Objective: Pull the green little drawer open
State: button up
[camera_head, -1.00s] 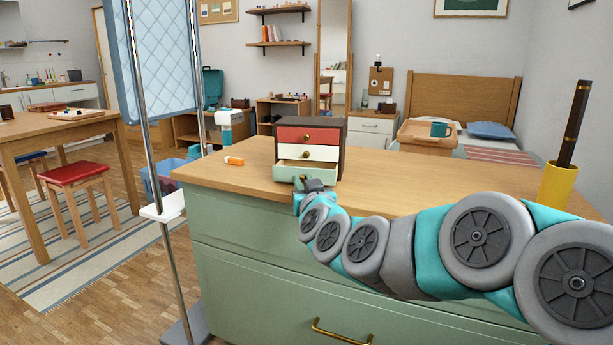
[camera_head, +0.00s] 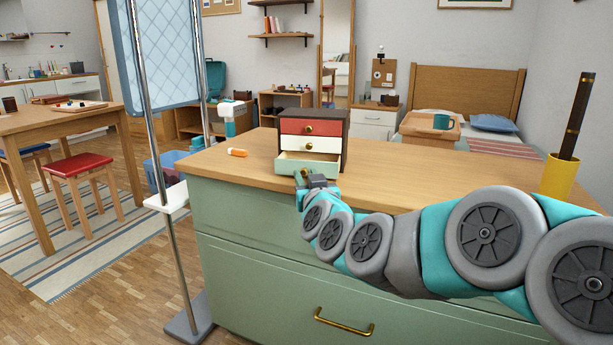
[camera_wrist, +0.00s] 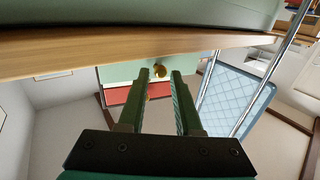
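The small chest (camera_head: 343,135) stands on the green counter, with a red drawer on top, a white one in the middle and a green one at the bottom. The green little drawer (camera_head: 318,169) is pulled partly out, and its pale interior shows from above. My gripper (camera_head: 304,174) is just in front of it. In the wrist view, which looks upside down, the green drawer front (camera_wrist: 122,72) carries a brass knob (camera_wrist: 160,70). My two fingers (camera_wrist: 160,76) stand apart on either side of the knob, with gaps visible. Whether the fingertips reach past the knob is unclear.
The wooden counter top (camera_head: 400,181) is mostly clear. A yellow cup (camera_head: 558,181) with a dark stick stands at the right. A metal stand (camera_head: 160,150) with a blue quilted panel is at the left.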

jog(key=v, duration=0.7)
jog(key=s+d+f+n+g+p, duration=0.1)
jog(key=s+d+f+g+p, duration=0.3)
jog(key=s+f+g, duration=0.85)
jog(key=s+d+f+m+g+h, duration=0.1)
jog(key=s+d, duration=0.3)
jog(key=s, duration=0.5)
jog(key=s+d+f+m+g+h, duration=0.1)
jog(key=s+d+f+g+h, duration=0.1)
jog(key=s+d, duration=0.3)
jog(key=s+d+f+m+g+h+p, duration=0.1)
jog(key=s+d, duration=0.4)
jog(key=s, duration=0.7)
jog(key=f+m+g, duration=0.1)
jog(key=g, duration=0.1)
jog(key=shift+s+f+g+h, duration=0.3)
jog(key=shift+s+f+g, duration=0.05)
jog(key=shift+s, duration=0.05)
